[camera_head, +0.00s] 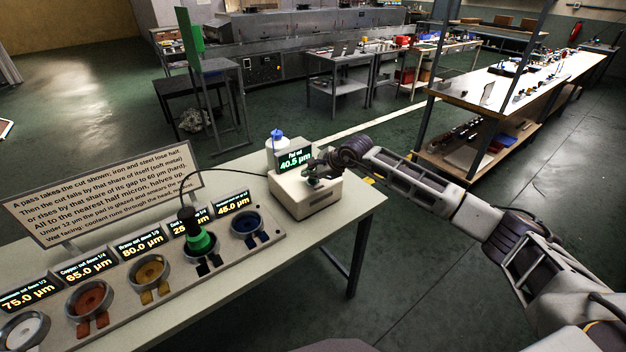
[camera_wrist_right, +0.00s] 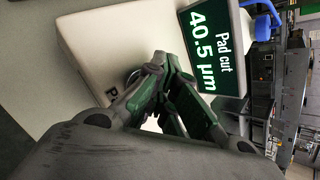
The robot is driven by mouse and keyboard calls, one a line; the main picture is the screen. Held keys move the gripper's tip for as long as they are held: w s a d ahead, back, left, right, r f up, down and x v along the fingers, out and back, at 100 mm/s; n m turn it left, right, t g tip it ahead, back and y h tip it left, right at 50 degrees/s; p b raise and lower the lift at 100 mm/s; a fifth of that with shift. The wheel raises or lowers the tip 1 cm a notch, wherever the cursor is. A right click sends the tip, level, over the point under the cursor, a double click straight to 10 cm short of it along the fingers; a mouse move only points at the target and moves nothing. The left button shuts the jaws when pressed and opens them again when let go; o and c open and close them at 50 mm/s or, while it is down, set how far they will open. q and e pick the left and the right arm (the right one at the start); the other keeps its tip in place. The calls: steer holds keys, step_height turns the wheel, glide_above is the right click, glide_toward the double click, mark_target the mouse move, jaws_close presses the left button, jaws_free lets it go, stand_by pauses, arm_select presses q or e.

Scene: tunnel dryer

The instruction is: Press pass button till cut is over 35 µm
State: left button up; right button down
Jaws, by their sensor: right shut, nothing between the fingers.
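A cream box (camera_head: 305,196) stands at the right end of the table. Its display (camera_head: 294,158) reads "Pad cut 40.5 µm", and the same display (camera_wrist_right: 210,52) shows in the right wrist view. My right gripper (camera_head: 318,178) is shut and empty at the box's top. In the right wrist view its fingertips (camera_wrist_right: 160,62) hide the pass button; only part of a round rim and a letter of a label show beside them. I cannot tell whether they touch the button. My left gripper is not in view.
A rack (camera_head: 120,290) of round coloured pads with displays lies along the table. A black-and-green head (camera_head: 199,238) with a cable stands on one pad position. A sign (camera_head: 100,198) stands behind. A blue-capped bottle (camera_head: 277,143) stands behind the box.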

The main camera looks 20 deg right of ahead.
mark_target(311, 181)
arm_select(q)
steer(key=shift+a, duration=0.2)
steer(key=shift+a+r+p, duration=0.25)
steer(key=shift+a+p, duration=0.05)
arm_select(e)
steer(key=shift+r, duration=0.85)
steer(key=shift+r, duration=0.1)
steer(key=shift+r, duration=0.4)
steer(key=shift+r+p, duration=0.5)
steer(key=shift+r, duration=0.55)
steer(key=shift+r+p, duration=0.35)
steer(key=shift+r, duration=0.4)
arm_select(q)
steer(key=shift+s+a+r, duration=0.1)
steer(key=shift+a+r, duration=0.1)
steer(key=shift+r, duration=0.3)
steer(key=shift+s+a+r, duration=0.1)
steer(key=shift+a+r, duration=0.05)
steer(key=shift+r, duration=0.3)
arm_select(e)
steer(key=shift+r, duration=0.25)
